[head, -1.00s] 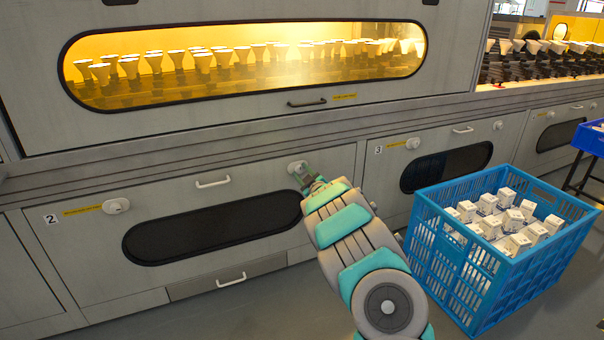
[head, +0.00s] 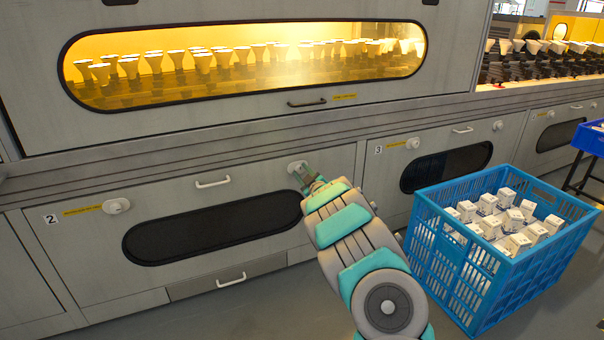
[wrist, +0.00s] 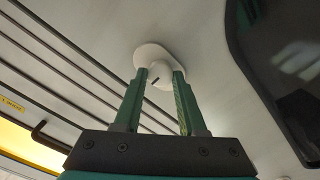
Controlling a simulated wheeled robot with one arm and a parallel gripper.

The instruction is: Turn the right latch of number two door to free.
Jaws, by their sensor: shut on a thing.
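The number two door (head: 90,250) is the grey lower panel with a dark oval window and a "2" label at its left. Its right latch (head: 296,166) is a white knob at the door's upper right, partly hidden by my gripper. My gripper (head: 308,175) is at this latch. In the wrist view, the two green fingers of my gripper (wrist: 160,78) are shut on the white knob of the right latch (wrist: 154,54), one on each side. A short dark mark shows on the knob. The left latch (head: 116,206) is a similar white knob.
A blue crate (head: 470,287) with white boxes stands on the floor right of my arm. The number three door (head: 384,180) is to the right. A white handle (head: 212,182) sits on door two's upper edge. The lit oven window (head: 245,65) is above.

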